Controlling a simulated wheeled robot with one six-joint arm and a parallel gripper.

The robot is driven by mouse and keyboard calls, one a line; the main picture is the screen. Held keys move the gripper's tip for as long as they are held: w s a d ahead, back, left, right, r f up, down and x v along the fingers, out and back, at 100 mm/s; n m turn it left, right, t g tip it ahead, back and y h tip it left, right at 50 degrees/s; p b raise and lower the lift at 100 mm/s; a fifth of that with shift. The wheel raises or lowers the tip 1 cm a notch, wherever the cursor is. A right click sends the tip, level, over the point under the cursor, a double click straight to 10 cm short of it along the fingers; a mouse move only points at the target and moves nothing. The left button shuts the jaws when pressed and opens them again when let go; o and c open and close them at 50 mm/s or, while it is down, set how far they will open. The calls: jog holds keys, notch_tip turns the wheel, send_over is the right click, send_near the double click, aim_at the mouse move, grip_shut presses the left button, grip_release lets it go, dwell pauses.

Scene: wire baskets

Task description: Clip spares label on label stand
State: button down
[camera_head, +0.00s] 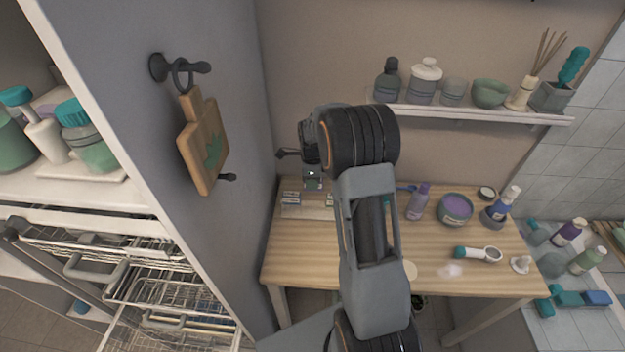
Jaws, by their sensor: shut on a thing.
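My gripper (313,174) points down over the back left of the wooden table, partly hidden by my own wrist. It is shut on a small pale card with a green mark, which I take for the spares label (313,185); its print is too small to read. A low whitish stand with small cards, apparently the label stand (291,209), is on the table just left of and below the gripper. My arm hides part of its right side. I cannot tell whether the held label touches the stand.
The wooden table (300,250) is bare at its front left. A purple bottle (418,203), a purple-topped tub (455,209) and a brush (478,254) are on its right. A grey side panel (225,230) with a hanging board (203,142) rises at left. A shelf (470,112) is above.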

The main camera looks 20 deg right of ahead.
jog(key=shift+f+b, duration=1.6)
jog(key=shift+f, duration=0.7)
jog(key=shift+f, duration=0.15)
jog(key=shift+f, duration=0.25)
jog(key=shift+f+b, duration=1.15)
jog(key=shift+f, duration=0.05)
jog(key=c, duration=0.7)
grip_release()
jog(key=shift+c, duration=0.2)
jog(key=shift+r, duration=0.25)
jog(key=shift+r+p, duration=2.75)
jog(key=shift+r, duration=1.05)
